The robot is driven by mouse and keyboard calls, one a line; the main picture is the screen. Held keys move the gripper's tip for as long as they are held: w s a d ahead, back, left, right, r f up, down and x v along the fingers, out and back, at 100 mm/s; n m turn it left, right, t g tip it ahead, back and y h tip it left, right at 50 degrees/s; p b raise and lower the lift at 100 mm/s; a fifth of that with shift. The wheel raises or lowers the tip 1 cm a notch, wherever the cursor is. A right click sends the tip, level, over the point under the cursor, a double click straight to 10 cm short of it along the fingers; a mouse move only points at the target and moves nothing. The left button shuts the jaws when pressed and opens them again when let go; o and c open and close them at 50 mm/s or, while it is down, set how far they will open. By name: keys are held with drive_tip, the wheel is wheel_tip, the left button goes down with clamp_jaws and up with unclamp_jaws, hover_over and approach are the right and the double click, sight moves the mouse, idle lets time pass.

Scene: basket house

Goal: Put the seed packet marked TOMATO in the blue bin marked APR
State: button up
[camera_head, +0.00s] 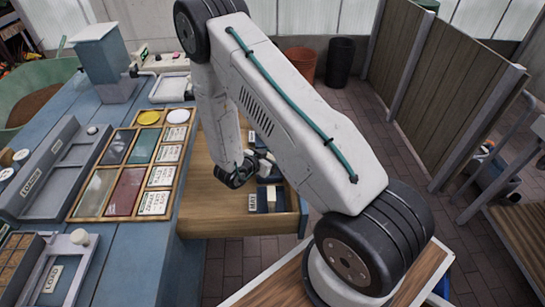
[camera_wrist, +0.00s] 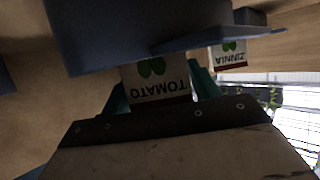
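The TOMATO seed packet (camera_wrist: 158,82), white with green leaves and a dark red lower band, sits between the teal fingers of my gripper (camera_wrist: 160,92) in the wrist view. The fingers are closed on it, and its lettering appears upside down. A dark blue bin (camera_wrist: 110,35) is right by the packet and hides part of it. In the head view my gripper (camera_head: 240,175) is low inside an open wooden drawer, beside dark blue bins (camera_head: 268,198) with small white labels.
A ZINNIA packet (camera_wrist: 229,54) stands near the bin edge in the wrist view. The drawer's front board (camera_head: 240,222) and walls enclose the space around my gripper. A blue bench (camera_head: 135,250) with a framed tray of labelled panels (camera_head: 130,190) is to the left.

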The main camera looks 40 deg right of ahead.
drive_tip(key=shift+a+r, duration=0.3)
drive_tip(key=v, duration=1.1)
drive_tip(key=w+a+r+n+t+y, duration=0.3)
drive_tip(key=w+a+r+t+y, duration=0.1)
drive_tip(key=w+a+r+y, duration=0.45)
drive_tip(key=s+a+r+n+t+y, duration=0.1)
drive_tip(key=a+r+n+y, duration=0.2)
drive_tip(key=r, duration=0.5)
drive_tip(key=s+a+r+n+y, duration=0.2)
drive_tip(key=a+r+y, duration=0.1)
drive_tip(key=r, duration=0.5)
drive_tip(key=s+r+n+g+y, duration=0.2)
drive_tip(key=s+r+n, duration=0.4)
drive_tip(key=s, duration=0.5)
drive_tip(key=s+d+r+n+g+h, duration=0.1)
drive_tip(key=s+d, duration=0.3)
drive_tip(key=s, duration=0.6)
drive_tip(key=s+d+r+g+h, duration=0.2)
drive_tip(key=s+d+r+g, duration=0.1)
drive_tip(key=s, duration=0.6)
drive_tip(key=shift+s+d+r+n, duration=0.4)
drive_tip(key=shift+d+r, duration=0.1)
drive_tip(key=shift+d, duration=0.3)
